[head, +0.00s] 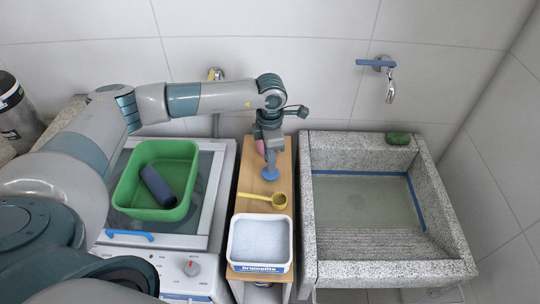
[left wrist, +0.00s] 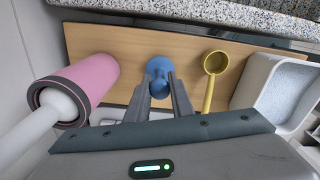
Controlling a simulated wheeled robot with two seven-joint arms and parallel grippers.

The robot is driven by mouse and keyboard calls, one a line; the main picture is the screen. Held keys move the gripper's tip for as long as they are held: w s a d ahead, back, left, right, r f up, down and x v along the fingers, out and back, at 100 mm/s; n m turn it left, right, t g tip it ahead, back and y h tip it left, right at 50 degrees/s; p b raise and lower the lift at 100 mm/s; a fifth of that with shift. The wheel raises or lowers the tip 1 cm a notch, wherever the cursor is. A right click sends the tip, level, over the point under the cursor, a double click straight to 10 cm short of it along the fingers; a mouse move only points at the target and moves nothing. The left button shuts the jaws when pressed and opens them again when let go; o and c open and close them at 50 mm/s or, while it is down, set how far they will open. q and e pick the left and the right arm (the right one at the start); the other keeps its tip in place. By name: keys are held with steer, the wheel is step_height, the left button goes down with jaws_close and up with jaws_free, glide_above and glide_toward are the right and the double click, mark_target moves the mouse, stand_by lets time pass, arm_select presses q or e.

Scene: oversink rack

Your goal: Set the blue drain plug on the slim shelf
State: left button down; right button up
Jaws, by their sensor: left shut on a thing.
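The blue drain plug (head: 270,174) is at my left gripper (head: 269,160), over the wooden top of the slim shelf (head: 250,185). In the left wrist view the plug (left wrist: 158,76) sits between the two fingertips of the left gripper (left wrist: 164,88), which are shut on its knob. Its round base is against or just above the wood of the shelf (left wrist: 135,50); I cannot tell whether it touches. My right gripper is in neither view.
On the shelf are a pink bottle (left wrist: 85,85), a yellow scoop (head: 277,200) and a white tub (head: 233,262). A stone sink (head: 435,200) stands to the right, with a green sponge (head: 398,139). A green basin (head: 128,185) holds a dark blue roll (head: 157,186) at left.

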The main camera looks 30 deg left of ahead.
arm_select(q)
steer(key=shift+f, duration=0.1)
steer(key=shift+f, duration=0.1)
steer(key=c, duration=1.6)
jaws_free()
steer(key=shift+o, duration=0.2)
steer(key=shift+r, duration=0.25)
steer(key=shift+w+r, duration=0.1)
steer(key=shift+r, duration=0.1)
step_height(320, 180, up, 10)
steer(key=b, duration=0.3)
steer(key=shift+r+b, duration=0.1)
steer(key=shift+b, duration=0.2)
steer(key=shift+r, duration=0.65)
